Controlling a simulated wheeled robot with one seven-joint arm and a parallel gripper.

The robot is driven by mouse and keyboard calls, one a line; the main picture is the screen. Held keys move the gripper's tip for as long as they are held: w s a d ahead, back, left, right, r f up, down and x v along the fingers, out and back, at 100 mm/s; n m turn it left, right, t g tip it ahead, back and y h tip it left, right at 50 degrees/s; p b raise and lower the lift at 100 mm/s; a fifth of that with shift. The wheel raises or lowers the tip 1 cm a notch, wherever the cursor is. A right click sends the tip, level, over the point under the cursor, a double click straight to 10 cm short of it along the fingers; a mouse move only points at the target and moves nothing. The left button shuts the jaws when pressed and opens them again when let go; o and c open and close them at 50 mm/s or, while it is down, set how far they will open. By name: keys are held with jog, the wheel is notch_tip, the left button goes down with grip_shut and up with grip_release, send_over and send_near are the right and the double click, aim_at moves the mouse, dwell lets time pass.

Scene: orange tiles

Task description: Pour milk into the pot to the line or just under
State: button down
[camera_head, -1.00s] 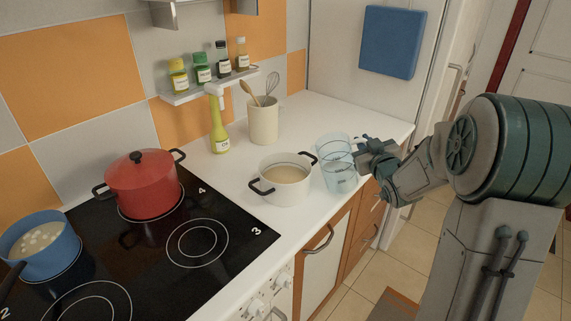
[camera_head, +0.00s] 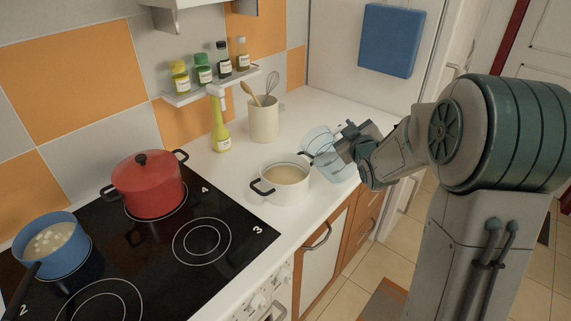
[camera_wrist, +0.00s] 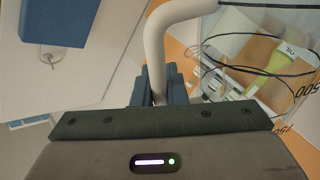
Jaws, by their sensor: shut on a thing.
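The white pot (camera_head: 283,196) with black handles stands on the counter, with pale beige liquid (camera_head: 287,174) inside. I cannot make out a line on its wall. My gripper (camera_head: 350,150) is to the right of the pot, shut on the handle of a clear measuring jug (camera_head: 325,143). The jug is tilted to the left, its rim close to the pot's right handle. In the wrist view the pale handle (camera_wrist: 165,40) lies between my blue fingers (camera_wrist: 163,84), and the clear jug wall (camera_wrist: 296,60) shows 500 and 750 marks. I cannot tell how much the jug holds, and no stream is visible.
The black hob (camera_head: 150,250) is to the left, with a red lidded pot (camera_head: 150,187) and a blue pan (camera_head: 50,246). A yellow-green bottle (camera_head: 221,137) and a utensil crock (camera_head: 264,122) stand behind the white pot. A spice shelf (camera_head: 212,87) is above.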

jog(key=shift+a+r+n+p, duration=0.8)
jog(key=shift+a+r+p, duration=0.1)
jog(key=shift+p, duration=0.25)
jog(key=a+n+h+p, duration=0.1)
jog(key=a+n+p, duration=0.1)
jog(key=p, duration=0.1)
jog(key=shift+s, duration=0.1)
jog(key=shift+f, duration=0.1)
jog(key=shift+a, duration=0.1)
dwell(0.4)
jog(key=shift+a+n+p, duration=0.1)
jog(key=shift+n+p, duration=0.2)
jog(key=shift+p, duration=0.25)
